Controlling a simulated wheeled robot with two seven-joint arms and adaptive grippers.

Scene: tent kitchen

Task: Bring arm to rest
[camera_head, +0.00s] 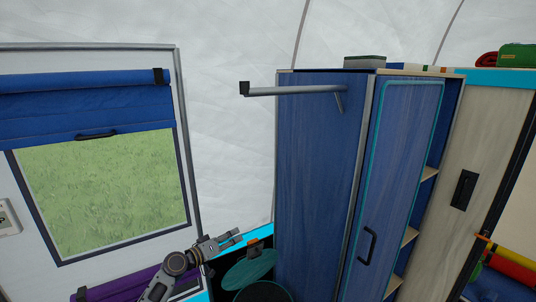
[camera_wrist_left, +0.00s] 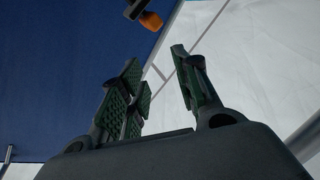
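My left gripper (camera_head: 237,238) reaches up from the bottom left in the head view, in front of the white tent wall. In the left wrist view its fingers (camera_wrist_left: 165,85) stand apart with nothing between them, so it is open and empty. In the head view its tips are a little left of the blue cabinet (camera_head: 315,190). My right gripper is not in view.
A black and orange item (camera_head: 255,242) shows just right of my left gripper, above a teal round lid (camera_head: 250,268) and a dark bin (camera_head: 264,292). A metal bar (camera_head: 295,91) juts from the cabinet's side. A window door (camera_head: 100,190) stands at left.

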